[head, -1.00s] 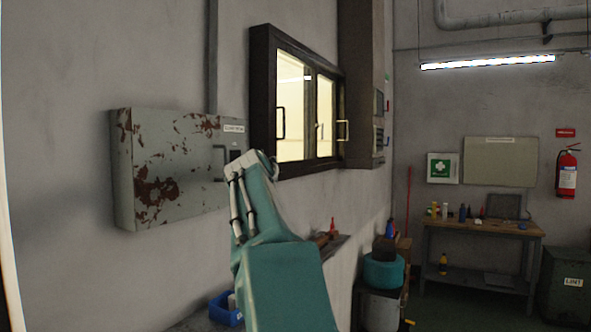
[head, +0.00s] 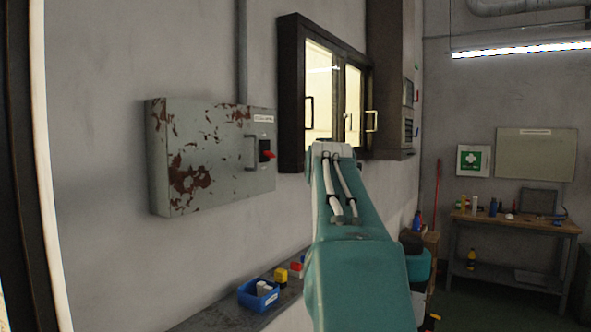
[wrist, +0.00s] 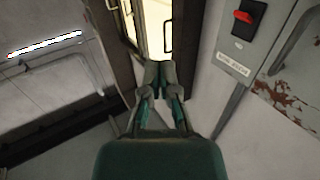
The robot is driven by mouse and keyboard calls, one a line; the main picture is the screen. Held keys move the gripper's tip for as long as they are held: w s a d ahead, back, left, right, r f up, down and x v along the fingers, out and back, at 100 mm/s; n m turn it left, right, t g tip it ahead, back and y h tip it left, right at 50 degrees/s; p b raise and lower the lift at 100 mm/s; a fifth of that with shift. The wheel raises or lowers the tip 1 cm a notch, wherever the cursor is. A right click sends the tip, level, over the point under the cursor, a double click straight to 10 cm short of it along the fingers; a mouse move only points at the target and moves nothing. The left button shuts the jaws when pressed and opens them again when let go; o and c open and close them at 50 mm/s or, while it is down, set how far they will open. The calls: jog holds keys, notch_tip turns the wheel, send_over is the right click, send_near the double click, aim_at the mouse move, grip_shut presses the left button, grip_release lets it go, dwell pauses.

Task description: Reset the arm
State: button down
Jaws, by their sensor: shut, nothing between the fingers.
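My gripper (wrist: 161,74) shows in the wrist view with its two fingertips together and nothing between them. It is in the air in front of the wall. In the head view my teal arm stretches forward and hides the gripper behind its far end. The arm's end overlaps the lower part of the dark-framed window (head: 293,95) in the picture; I see no contact. The window also shows in the wrist view (wrist: 124,65), behind the fingers.
A rusty grey wall box (head: 225,155) with a red switch (head: 267,155) hangs left of my arm. A narrow shelf below holds a blue bin (head: 257,296). A wooden workbench (head: 515,222) stands at the far right. The floor between is dark.

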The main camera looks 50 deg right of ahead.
jog(key=w+a+f+n+y, duration=0.2)
jog(key=a+f+n+y, duration=0.15)
jog(key=a+f, duration=0.75)
jog(key=w+a+f+n+y, duration=0.15)
jog(key=a+f+y, duration=0.45)
jog(key=a, duration=0.9)
jog(key=s+a+f+n+g+y, duration=0.2)
jog(key=s+a+f, duration=0.5)
jog(key=f, duration=0.4)
jog(key=s+a+f+n+g+y, duration=0.2)
jog(key=s+a+f+n+g, duration=0.1)
jog(key=s+a+f, duration=0.5)
notch_tip(320, 180, down, 3)
jog(key=shift+a+f+g, duration=0.1)
jog(key=shift+a+g, duration=0.2)
jog(key=shift+a, duration=0.85)
jog(key=shift+d, duration=0.1)
